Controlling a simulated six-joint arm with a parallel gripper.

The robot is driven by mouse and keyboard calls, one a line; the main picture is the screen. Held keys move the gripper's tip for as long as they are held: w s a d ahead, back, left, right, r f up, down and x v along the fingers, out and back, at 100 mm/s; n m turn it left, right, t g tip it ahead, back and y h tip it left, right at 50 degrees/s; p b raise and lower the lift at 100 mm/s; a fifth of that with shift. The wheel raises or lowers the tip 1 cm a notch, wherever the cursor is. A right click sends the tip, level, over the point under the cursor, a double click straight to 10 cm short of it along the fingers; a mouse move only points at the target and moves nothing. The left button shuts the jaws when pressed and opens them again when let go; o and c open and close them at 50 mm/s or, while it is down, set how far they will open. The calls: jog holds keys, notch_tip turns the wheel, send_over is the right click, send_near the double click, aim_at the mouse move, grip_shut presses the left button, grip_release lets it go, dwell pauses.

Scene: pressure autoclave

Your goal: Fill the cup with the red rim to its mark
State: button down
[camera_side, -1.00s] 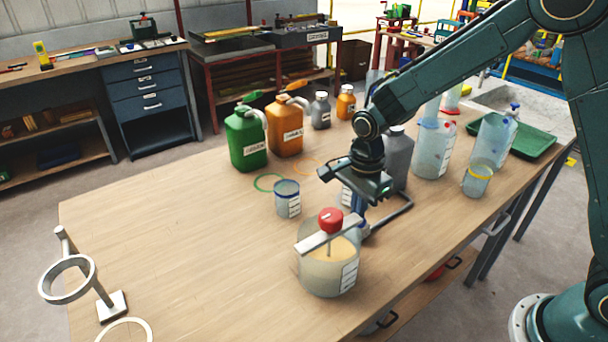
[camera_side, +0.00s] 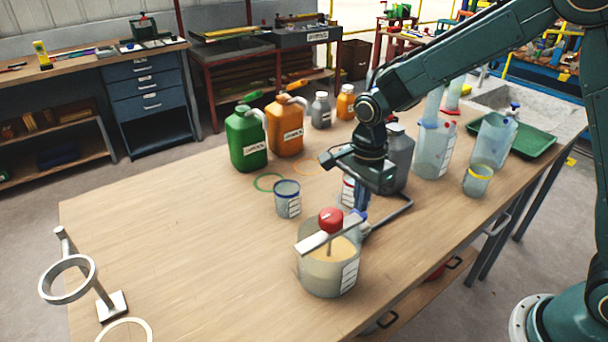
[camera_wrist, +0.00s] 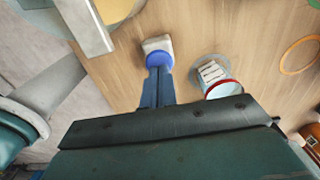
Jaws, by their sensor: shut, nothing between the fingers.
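The red-rimmed cup (camera_side: 347,190) stands on the table behind my gripper, partly hidden in the side view. In the wrist view the cup (camera_wrist: 215,80) is right of my fingers and apart from them, with a white label on its side; its fill level and mark cannot be made out. My gripper (camera_side: 360,207) points down with its blue fingers shut and empty. In the wrist view the fingertips (camera_wrist: 158,72) are over or against a blue round piece with a pale body (camera_wrist: 158,46); contact cannot be told.
A clear vessel of beige liquid (camera_side: 326,275) stands in front, with a bar and red knob (camera_side: 331,221) across its top. A blue-rimmed cup (camera_side: 288,203) stands left, a yellow-rimmed cup (camera_side: 477,182) right. Green (camera_side: 247,142) and orange (camera_side: 285,130) jugs stand behind. The left table is mostly clear.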

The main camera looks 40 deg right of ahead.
notch_tip(320, 180, up, 11)
dwell(0.4)
jog(key=shift+w+r, duration=0.1)
jog(key=shift+r, duration=0.1)
dwell(0.6)
jog(key=shift+a+r, duration=0.15)
jog(key=shift+r, duration=0.7)
jog(key=shift+f, duration=0.1)
notch_tip(320, 180, down, 14)
jog(key=shift+r, duration=0.1)
dwell(0.4)
